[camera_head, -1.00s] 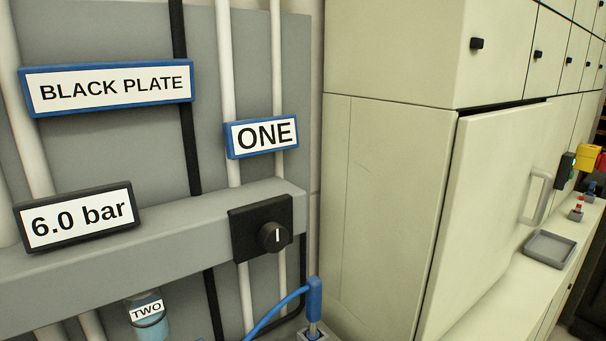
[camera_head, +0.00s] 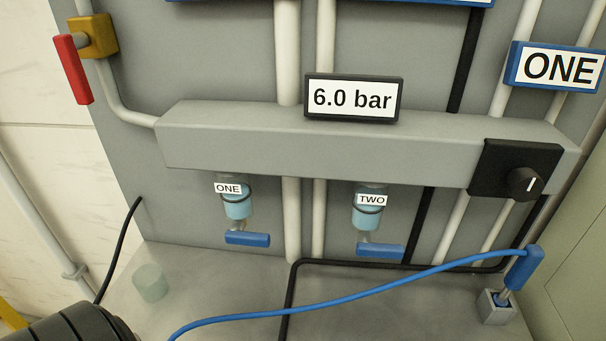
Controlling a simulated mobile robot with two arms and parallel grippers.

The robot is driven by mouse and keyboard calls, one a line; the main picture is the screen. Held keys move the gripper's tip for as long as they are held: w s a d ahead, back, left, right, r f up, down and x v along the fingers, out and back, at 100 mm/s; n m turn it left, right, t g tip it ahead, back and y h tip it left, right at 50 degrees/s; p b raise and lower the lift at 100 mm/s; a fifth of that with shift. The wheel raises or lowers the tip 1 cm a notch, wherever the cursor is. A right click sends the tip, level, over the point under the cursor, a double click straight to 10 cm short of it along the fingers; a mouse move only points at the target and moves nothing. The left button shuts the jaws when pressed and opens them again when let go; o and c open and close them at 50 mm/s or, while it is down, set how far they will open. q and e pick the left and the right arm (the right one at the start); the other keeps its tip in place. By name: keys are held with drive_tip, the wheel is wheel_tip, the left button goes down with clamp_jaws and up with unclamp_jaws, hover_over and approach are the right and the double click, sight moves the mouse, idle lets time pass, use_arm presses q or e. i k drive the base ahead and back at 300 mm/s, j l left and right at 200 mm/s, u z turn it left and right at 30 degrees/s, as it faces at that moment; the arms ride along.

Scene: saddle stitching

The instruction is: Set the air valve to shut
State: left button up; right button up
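A valve with a yellow body (camera_head: 98,36) and a red lever handle (camera_head: 72,70) sits on a white pipe at the upper left, which bends into the grey manifold bar (camera_head: 230,135). I take it to be the air valve. The red lever hangs down, roughly along the pipe's vertical run. The display (camera_head: 352,98) on the bar reads 6.0 bar. Neither gripper shows, and no fingertips are near the valve. A dark ribbed part at the lower left corner may belong to my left arm.
Two blue-handled bowls marked ONE (camera_head: 237,204) and TWO (camera_head: 370,208) hang under the bar. A black rotary switch (camera_head: 523,183) is at its right end. A blue hose (camera_head: 350,292) runs across the ledge to a blue-handled fitting (camera_head: 521,268). A pale cylinder (camera_head: 150,282) stands at the left.

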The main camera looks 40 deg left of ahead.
sight(67, 47)
drive_tip(key=u, duration=1.1)
